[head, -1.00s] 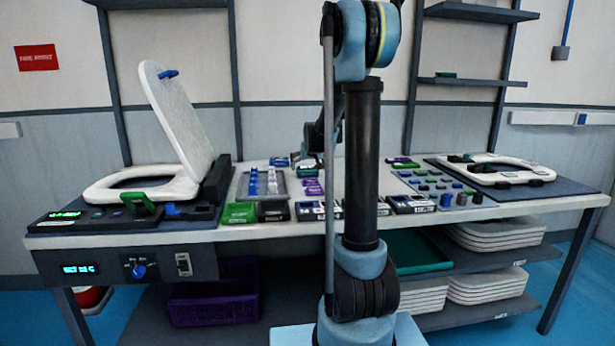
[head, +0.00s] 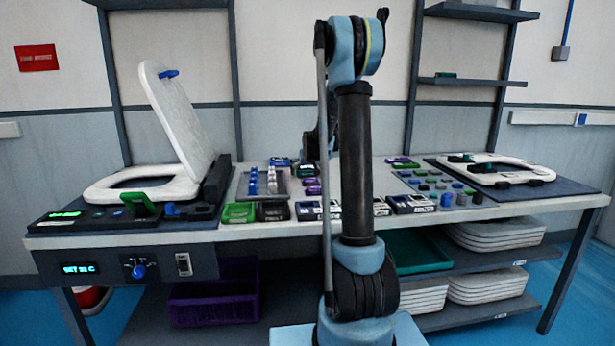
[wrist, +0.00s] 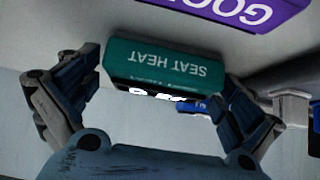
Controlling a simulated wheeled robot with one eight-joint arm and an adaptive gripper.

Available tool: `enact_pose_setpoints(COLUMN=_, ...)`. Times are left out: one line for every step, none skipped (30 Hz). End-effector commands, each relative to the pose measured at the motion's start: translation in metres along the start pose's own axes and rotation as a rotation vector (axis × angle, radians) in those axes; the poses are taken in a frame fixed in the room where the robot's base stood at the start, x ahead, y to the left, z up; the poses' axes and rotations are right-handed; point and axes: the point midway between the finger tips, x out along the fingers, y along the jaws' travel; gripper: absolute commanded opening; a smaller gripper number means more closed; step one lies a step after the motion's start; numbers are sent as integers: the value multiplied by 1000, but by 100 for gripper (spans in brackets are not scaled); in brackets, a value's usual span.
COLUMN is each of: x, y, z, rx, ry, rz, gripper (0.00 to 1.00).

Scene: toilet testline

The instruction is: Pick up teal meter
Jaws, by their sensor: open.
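The teal meter (wrist: 158,67) is a small box with upside-down "SEAT HEAT" lettering in the wrist view. It sits on the pale tabletop between my gripper's fingers. My gripper (wrist: 158,80) is open, with one finger to the left of the meter and one to the right. The left finger is close to the meter's left end, but I cannot tell whether it touches. A white display edge shows on the meter's lower side. In the head view my arm hides most of my gripper, and the meter is too small to make out surely.
On the bench, a tray of bottles (head: 284,188) and a green box (head: 239,212) stand left of my arm. A toilet seat with raised lid (head: 178,115) stands farther left.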

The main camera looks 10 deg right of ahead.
Motion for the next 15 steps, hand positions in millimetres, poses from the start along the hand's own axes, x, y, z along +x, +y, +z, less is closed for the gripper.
enact_pose_setpoints(x=0, y=0, z=0, rx=0, ry=0, rz=0, gripper=100)
enact_pose_setpoints(x=0, y=0, z=0, rx=0, ry=0, rz=0, gripper=100)
enact_pose_setpoints(x=0, y=0, z=0, rx=0, ry=0, rz=0, gripper=95)
enact_pose_setpoints(x=0, y=0, z=0, rx=0, ry=0, rz=0, gripper=89)
enact_pose_setpoints(x=0, y=0, z=0, rx=0, ry=0, rz=0, gripper=82)
enact_pose_setpoints(x=0, y=0, z=0, rx=0, ry=0, rz=0, gripper=73)
enact_pose_setpoints(x=0, y=0, z=0, rx=0, ry=0, rz=0, gripper=66)
enact_pose_setpoints(x=0, y=0, z=0, rx=0, ry=0, rz=0, gripper=59)
enact_pose_setpoints(x=0, y=0, z=0, rx=0, ry=0, rz=0, gripper=52)
enact_pose_setpoints(x=0, y=0, z=0, rx=0, ry=0, rz=0, gripper=52)
enact_pose_setpoints(x=0, y=0, z=0, rx=0, ry=0, rz=0, gripper=52)
enact_pose_setpoints(x=0, y=0, z=0, rx=0, ry=0, rz=0, gripper=52)
enact_pose_setpoints(x=0, y=0, z=0, rx=0, ry=0, rz=0, gripper=52)
enact_pose_setpoints(x=0, y=0, z=0, rx=0, ry=0, rz=0, gripper=52)
enact_pose_setpoints(x=0, y=0, z=0, rx=0, ry=0, rz=0, gripper=52)
